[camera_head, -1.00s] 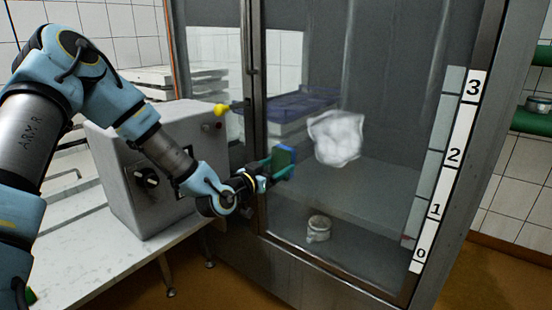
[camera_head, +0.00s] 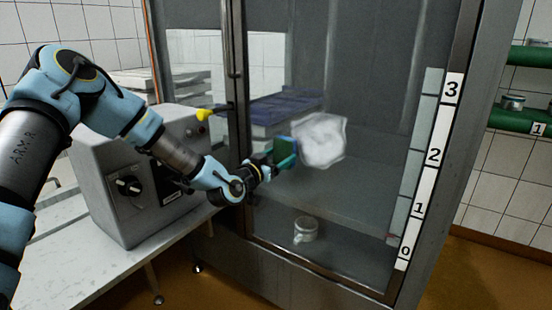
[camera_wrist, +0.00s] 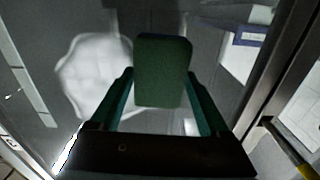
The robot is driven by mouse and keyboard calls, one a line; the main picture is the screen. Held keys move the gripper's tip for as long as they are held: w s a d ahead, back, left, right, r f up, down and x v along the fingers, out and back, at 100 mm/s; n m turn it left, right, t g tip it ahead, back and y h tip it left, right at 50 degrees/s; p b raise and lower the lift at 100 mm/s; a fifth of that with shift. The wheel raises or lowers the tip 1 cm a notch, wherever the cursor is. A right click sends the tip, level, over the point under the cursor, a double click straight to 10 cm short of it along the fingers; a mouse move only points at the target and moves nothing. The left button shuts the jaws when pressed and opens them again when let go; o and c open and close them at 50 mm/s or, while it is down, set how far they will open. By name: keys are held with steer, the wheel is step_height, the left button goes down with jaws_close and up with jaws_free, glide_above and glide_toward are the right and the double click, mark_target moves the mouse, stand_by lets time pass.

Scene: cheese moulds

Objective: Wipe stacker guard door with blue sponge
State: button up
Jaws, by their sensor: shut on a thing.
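The stacker guard door (camera_head: 365,215) is a framed glass panel in the middle of the head view. A whitish smear patch (camera_head: 322,140) sits on its glass and shows left of the sponge in the wrist view (camera_wrist: 88,75). My gripper (camera_head: 283,155) is shut on the sponge (camera_wrist: 163,70), which looks dark green in the wrist view and blue-green in the head view (camera_head: 283,146). The sponge is in front of the glass, at the left edge of the patch in the head view. I cannot tell whether it touches the glass.
A grey control box (camera_head: 140,185) with a black knob stands on a bench (camera_head: 95,270) at left. A yellow-tipped handle (camera_head: 205,114) is by the door's left edge. A numbered 0–3 strip (camera_head: 427,175) runs along the right. A white pot (camera_head: 305,229) shows behind the glass.

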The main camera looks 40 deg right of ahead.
mark_target(291, 147)
steer(key=shift+b+x, duration=0.45)
steer(key=shift+x, duration=0.55)
stand_by(0.7)
steer(key=shift+s, duration=0.1)
